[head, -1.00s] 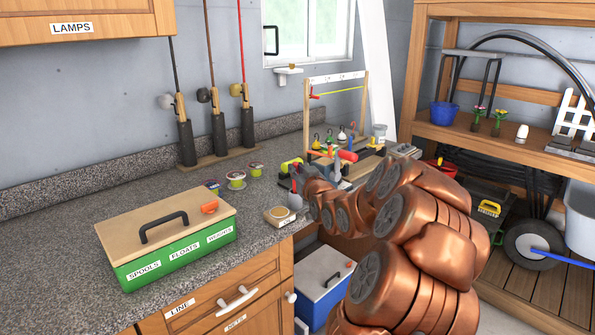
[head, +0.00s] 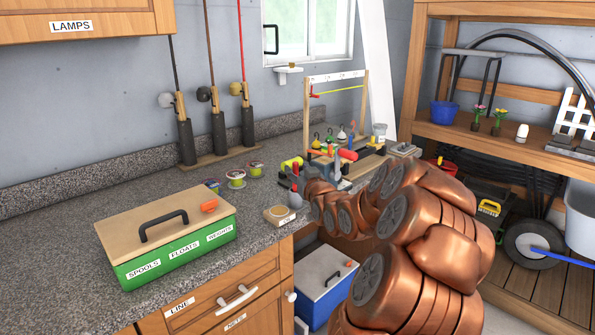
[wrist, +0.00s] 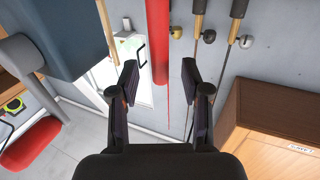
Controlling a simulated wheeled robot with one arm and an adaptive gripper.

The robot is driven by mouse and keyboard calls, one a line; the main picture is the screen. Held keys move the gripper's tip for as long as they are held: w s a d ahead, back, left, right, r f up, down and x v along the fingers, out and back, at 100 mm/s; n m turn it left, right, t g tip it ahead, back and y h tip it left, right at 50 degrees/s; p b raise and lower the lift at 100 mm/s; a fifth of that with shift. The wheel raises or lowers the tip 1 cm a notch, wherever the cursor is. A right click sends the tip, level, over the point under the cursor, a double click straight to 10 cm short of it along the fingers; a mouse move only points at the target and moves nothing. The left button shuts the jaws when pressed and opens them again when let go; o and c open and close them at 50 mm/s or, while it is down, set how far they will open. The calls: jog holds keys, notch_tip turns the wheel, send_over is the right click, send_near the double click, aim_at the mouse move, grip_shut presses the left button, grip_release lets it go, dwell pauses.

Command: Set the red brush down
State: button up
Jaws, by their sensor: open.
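A red cylinder, which I take to be the red brush (wrist: 158,40), comes in from the top edge of the wrist view. Its end shows between my two fingers, with clear gaps on both sides. My gripper (wrist: 159,70) is open. In the head view my gripper (head: 290,184) is small and dark above the counter, partly hidden by my copper arm. Small red patches show beside it, but I cannot tell there which is the brush. What the brush's other end touches is out of view.
A green toolbox (head: 180,255) stands on the granite counter (head: 75,225). Spools (head: 236,179) and a small wooden box (head: 279,214) lie close to my gripper. Fishing rods (head: 247,125) stand at the wall. A grey-blue block (wrist: 72,35) is close at upper left in the wrist view.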

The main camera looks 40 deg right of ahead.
jog(key=v, duration=0.6)
jog(key=shift+s+a, duration=0.15)
jog(key=shift+s, duration=0.2)
jog(key=shift+c, duration=0.3)
grip_shut()
dwell(1.3)
